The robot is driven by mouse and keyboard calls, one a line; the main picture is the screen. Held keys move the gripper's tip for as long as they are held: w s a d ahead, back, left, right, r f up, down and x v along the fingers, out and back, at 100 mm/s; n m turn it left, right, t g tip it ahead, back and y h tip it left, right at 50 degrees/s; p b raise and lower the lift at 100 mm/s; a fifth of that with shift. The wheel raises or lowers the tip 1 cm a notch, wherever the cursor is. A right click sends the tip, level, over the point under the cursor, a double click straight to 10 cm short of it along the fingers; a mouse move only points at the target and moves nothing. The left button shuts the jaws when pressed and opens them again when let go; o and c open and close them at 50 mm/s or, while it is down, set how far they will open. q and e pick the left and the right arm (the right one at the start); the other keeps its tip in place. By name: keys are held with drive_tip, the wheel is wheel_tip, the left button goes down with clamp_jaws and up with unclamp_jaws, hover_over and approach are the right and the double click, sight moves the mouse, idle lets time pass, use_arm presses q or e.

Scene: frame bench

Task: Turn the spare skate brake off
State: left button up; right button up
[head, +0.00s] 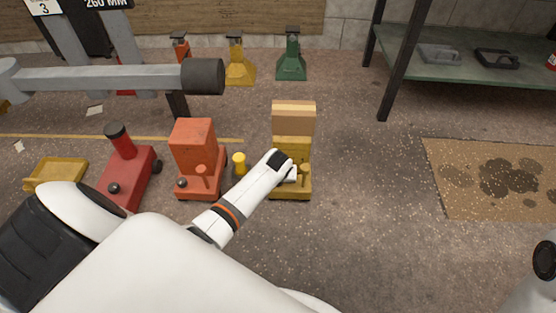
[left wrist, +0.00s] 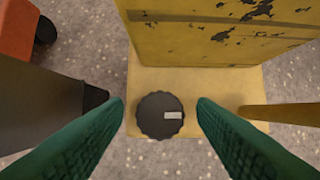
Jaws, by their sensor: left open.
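A yellow skate (head: 291,186) with tan blocks on top stands on the floor in the middle of the head view. I take it for the spare skate, though no label confirms this. In the left wrist view its yellow base (left wrist: 235,90) carries a round black ridged knob (left wrist: 152,112) with a small pale mark. My left gripper (head: 290,174) is at the skate's front, hiding the knob in the head view. In the wrist view the open green-padded fingers (left wrist: 160,106) lie on either side of the knob, with gaps visible. My right gripper is out of view.
An orange machine (head: 193,145) and a red one (head: 127,178) stand to the left, with a small yellow post (head: 239,163) between the orange one and the skate. A grey bar (head: 100,78) crosses the left side. Floor to the right is clear up to a stained mat (head: 450,190).

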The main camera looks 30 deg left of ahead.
use_arm(q)
drive_tip(key=shift+c, duration=0.2)
drive_tip(key=c, duration=0.9)
drive_tip(key=shift+c, duration=0.2)
